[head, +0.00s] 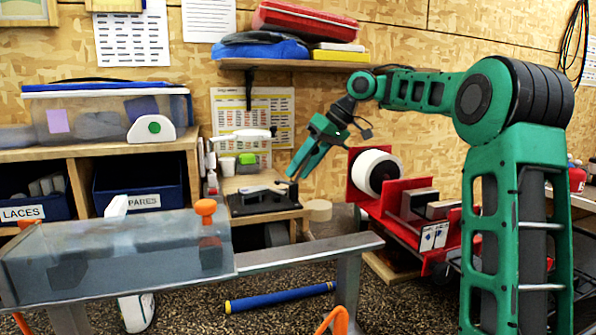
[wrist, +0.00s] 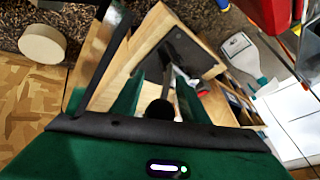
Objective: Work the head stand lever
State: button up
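The head stand (head: 263,203) is a black plate with a grey bar and clamp on a small wooden bench. In the wrist view its plate (wrist: 188,50) lies beyond my fingers. A thin lever with a round black knob (wrist: 160,110) points toward the wrist camera, and the knob shows between my fingers. My gripper (head: 297,174) reaches down at the stand's right edge, its tips close to a short dark upright piece there. In the wrist view my gripper (wrist: 158,92) has its green fingers apart around the knob. I cannot tell whether either finger touches it.
A red rack with a white tape roll (head: 377,172) stands right of the bench. A clear-sided tank (head: 120,255) on a metal stand is in front. A round tan roll (head: 318,210) sits beside the bench, also in the wrist view (wrist: 42,44). A shelf (head: 300,64) hangs above.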

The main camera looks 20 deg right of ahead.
jog(key=shift+r, duration=0.1)
jog(key=shift+v, duration=3.6)
